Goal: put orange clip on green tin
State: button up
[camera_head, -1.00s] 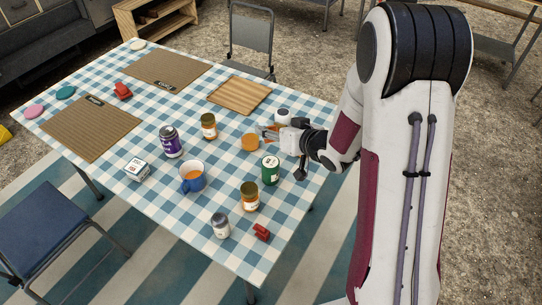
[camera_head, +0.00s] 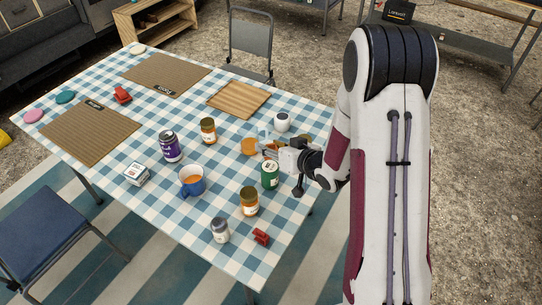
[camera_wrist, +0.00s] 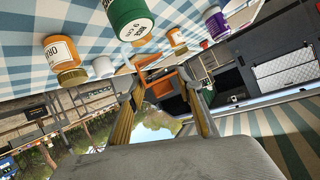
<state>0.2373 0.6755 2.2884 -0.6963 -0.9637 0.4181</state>
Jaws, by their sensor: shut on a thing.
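My gripper (camera_head: 272,152) is at the right part of the table, just above and behind the green tin (camera_head: 270,174). It is shut on the orange clip (camera_wrist: 158,84), which shows between the fingertips in the wrist view. In the head view the clip is small and partly hidden by the fingers. The green tin stands upright with a white label; it also shows at the top of the wrist view (camera_wrist: 130,18). The clip is apart from the tin in the wrist view. The tin's top is partly hidden by my gripper in the head view.
An orange jar (camera_head: 249,147) stands left of my gripper and a white container (camera_head: 282,122) behind it. A brown-lidded jar (camera_head: 249,201), a blue mug (camera_head: 191,181) and a purple can (camera_head: 169,146) stand nearby. A red clip (camera_head: 261,237) lies near the front edge.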

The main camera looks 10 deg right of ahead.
jog(key=shift+f, duration=0.1)
jog(key=shift+f, duration=1.95)
jog(key=shift+f, duration=0.1)
jog(key=o, duration=0.8)
jog(key=shift+v, duration=0.85)
jog(key=v, duration=1)
jog(key=shift+s, duration=0.15)
